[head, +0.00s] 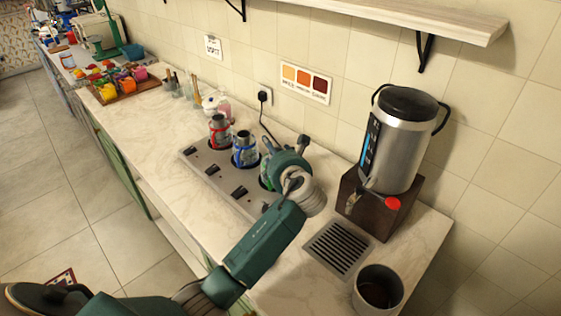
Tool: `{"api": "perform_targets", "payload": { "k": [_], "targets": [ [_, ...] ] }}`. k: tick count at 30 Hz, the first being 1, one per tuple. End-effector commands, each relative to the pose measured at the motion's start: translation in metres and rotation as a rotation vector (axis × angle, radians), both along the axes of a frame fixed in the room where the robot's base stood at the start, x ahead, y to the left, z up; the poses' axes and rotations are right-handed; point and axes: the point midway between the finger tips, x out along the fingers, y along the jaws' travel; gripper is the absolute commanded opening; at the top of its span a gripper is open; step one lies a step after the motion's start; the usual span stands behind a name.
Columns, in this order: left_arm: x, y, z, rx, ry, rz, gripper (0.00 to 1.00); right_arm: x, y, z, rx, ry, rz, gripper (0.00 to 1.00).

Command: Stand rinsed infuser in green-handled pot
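Three metal pots sit in a row in a grey warmer (215,178) on the counter. One has a red handle (219,132), one a blue handle (244,152). A third pot, with a bit of green showing (265,181), is mostly hidden behind my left gripper. My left gripper (284,156) is over or beside this third pot, its arm reaching in from the lower left. Its fingertips are too small and covered to tell whether they are open or hold anything. I cannot make out the infuser. My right gripper is not in view.
A steel urn (401,140) with a red-knobbed tap stands on a dark wooden block (374,214) at right. A drip grate (339,246) and a steel bin (378,290) are in front. A tray of colourful items (128,88) is far left. A shelf (420,16) overhangs.

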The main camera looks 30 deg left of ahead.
Motion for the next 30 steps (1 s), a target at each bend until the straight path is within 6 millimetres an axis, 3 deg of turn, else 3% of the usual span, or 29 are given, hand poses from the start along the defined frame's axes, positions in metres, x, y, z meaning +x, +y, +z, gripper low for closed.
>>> {"api": "perform_targets", "payload": {
  "k": [6,12,30],
  "targets": [
    [-0.036,-0.033,0.014,-0.002,-0.005,-0.003,0.55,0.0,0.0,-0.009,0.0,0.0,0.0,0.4],
    [-0.056,-0.05,0.024,0.0,-0.004,0.0,0.55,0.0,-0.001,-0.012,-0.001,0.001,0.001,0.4],
    [-0.063,-0.055,0.028,0.001,-0.004,0.001,0.55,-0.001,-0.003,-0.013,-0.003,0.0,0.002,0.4]
  ]
}}
